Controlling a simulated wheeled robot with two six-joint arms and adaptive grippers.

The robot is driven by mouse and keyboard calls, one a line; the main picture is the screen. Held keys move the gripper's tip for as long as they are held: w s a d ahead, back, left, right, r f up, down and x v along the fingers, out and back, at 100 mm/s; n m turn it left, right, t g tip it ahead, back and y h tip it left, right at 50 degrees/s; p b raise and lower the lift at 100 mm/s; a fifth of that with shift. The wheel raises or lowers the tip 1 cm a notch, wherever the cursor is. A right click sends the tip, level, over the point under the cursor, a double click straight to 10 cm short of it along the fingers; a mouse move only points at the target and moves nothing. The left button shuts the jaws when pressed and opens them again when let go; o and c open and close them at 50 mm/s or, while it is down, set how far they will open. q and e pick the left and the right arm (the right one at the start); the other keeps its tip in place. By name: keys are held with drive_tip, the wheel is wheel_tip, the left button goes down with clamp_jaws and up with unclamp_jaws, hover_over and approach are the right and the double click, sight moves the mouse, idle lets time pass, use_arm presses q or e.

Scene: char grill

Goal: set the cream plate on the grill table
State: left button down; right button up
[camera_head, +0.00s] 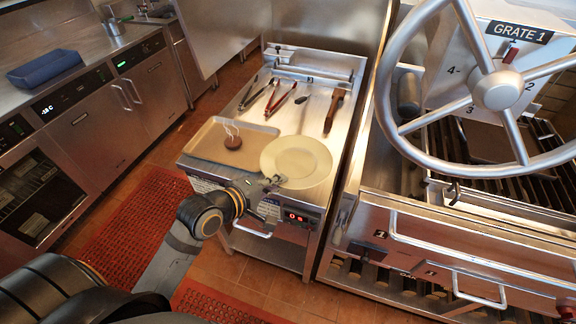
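The cream plate (297,158) is round and looks about level over the right front part of the steel grill table (257,170). I cannot tell whether it rests on the table top or is a little above it. My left gripper (277,181) is at the plate's left front rim, with its fingertips overlapping the rim. The fingers are small here, and I cannot tell whether they are closed on it. My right gripper is not in view.
Tongs (281,97) and a wooden-handled tool (334,109) lie behind. The grill with its large handwheel (498,91) stands close on the right. A blue tray (44,68) sits on the left counter.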

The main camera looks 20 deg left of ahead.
sight(285, 171)
use_arm(q)
drive_tip(key=w, duration=0.2)
drive_tip(key=w+f+p, duration=0.1)
drive_tip(key=w, duration=0.1)
drive_tip(key=w+f, duration=0.1)
drive_tip(key=w, duration=0.1)
drive_tip(key=shift+f, duration=0.15)
drive_tip(key=w+f, duration=0.2)
drive_tip(key=f, duration=0.1)
drive_tip(key=w+f, duration=0.1)
drive_tip(key=shift+a+f, duration=0.15)
drive_tip(key=shift+f, duration=0.2)
drive_tip(key=shift+w+f, duration=0.35)
drive_tip(key=shift+w, duration=0.05)
wheel_tip(285, 171, down, 3)
drive_tip(key=shift+p, duration=0.4)
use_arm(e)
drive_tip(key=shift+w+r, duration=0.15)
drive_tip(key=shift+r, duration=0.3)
use_arm(q)
drive_tip(key=shift+f, duration=0.1)
drive_tip(key=c, duration=2)
unclamp_jaws()
drive_tip(key=shift+f, duration=0.2)
drive_tip(key=shift+o, duration=1)
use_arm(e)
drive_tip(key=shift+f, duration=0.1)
